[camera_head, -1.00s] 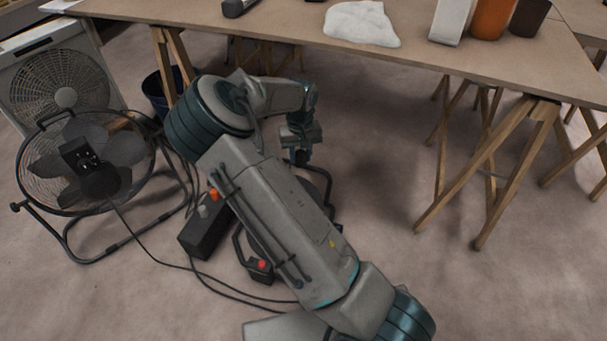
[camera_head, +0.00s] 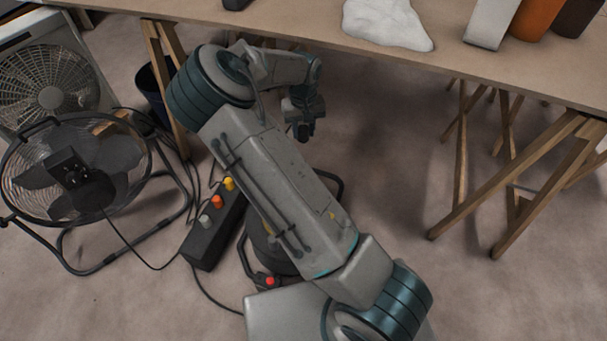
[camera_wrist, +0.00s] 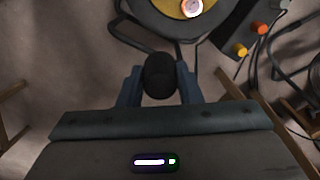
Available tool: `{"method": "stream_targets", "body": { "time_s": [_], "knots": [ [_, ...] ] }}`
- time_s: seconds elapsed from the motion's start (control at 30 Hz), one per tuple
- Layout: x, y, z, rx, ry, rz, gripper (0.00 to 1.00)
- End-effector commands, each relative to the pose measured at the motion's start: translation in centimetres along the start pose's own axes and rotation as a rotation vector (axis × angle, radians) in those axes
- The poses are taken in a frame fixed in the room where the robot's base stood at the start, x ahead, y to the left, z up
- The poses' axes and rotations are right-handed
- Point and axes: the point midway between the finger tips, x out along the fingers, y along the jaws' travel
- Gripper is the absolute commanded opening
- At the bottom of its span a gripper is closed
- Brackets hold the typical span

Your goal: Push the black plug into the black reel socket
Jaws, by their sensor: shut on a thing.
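My gripper (camera_wrist: 160,84) is shut on the black plug (camera_wrist: 160,72), whose dark rounded body sits between the two fingers. In the head view my gripper (camera_head: 303,122) hangs in front of the table, above the floor, with the plug a dark shape at its tip. The reel (camera_wrist: 150,25) is at the top of the wrist view, apart from the plug. It has a dark rim, a yellow centre and a pale round piece with red on it. In the head view the reel (camera_head: 268,250) is largely hidden behind my arm. I cannot make out the black socket.
A black power strip (camera_head: 212,235) with yellow, orange and grey plugs lies left of the reel. A floor fan (camera_head: 75,175) and a box fan (camera_head: 50,85) stand at left, with cables around. The table (camera_head: 300,25) has wooden trestles (camera_head: 520,190). Floor between reel and right trestle is clear.

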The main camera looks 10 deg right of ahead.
Motion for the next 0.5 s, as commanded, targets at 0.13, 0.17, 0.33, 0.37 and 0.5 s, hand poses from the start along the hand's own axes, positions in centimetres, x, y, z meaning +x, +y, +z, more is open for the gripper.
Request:
{"method": "stream_targets", "body": {
  "time_s": [0.13,0.17,0.33,0.37,0.5],
  "knots": [
    [0.0,-0.6,0.0,-0.01,0.0,0.0,0.12],
    [0.0,-0.7,0.0,-0.013,0.0,0.0,0.12],
    [0.1,-1.0,0.0,-0.023,0.001,0.001,0.12],
    [0.2,-1.0,-0.1,-0.025,0.001,0.001,0.12],
    [1.8,-0.4,-0.2,-0.057,0.004,0.002,0.12]
  ]
}}
